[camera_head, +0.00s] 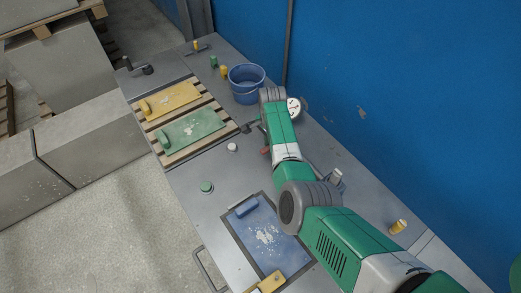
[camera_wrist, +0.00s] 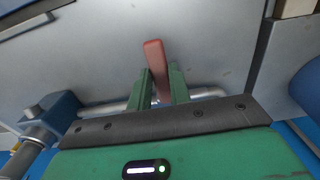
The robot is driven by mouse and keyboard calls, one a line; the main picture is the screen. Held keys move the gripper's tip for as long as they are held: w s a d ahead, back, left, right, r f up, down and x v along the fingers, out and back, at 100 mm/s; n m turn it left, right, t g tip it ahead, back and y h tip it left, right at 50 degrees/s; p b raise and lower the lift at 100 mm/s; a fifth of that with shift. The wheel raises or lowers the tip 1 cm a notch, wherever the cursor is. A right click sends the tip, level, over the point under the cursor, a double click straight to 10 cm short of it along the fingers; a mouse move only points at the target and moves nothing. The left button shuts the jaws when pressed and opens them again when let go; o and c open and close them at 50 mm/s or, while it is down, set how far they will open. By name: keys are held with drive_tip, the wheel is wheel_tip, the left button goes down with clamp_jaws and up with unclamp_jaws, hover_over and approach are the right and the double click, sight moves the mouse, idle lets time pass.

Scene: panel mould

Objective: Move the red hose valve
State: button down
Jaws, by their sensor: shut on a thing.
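The red hose valve (camera_wrist: 154,58) shows in the wrist view as a red lever standing up between the two green fingers of my gripper (camera_wrist: 161,88). The fingers are shut on it, one on each side. A grey pipe (camera_wrist: 205,93) runs across behind the fingers, and the valve's lower part is hidden by them. In the head view a small red piece (camera_head: 264,151), which looks like the valve, shows at the left edge of my arm. My gripper is mostly hidden behind the arm there.
A blue bucket (camera_head: 246,84) and a round gauge (camera_head: 294,107) are near the arm, by the blue wall (camera_head: 410,90). A blue panel (camera_head: 268,240) lies in front.

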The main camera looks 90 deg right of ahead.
drive_tip(key=shift+d, duration=0.1)
idle(0.4)
drive_tip(key=c, duration=1.3)
unclamp_jaws()
wheel_tip(320, 180, up, 8)
drive_tip(key=shift+f+p, duration=0.1)
drive_tip(key=shift+p, duration=0.6)
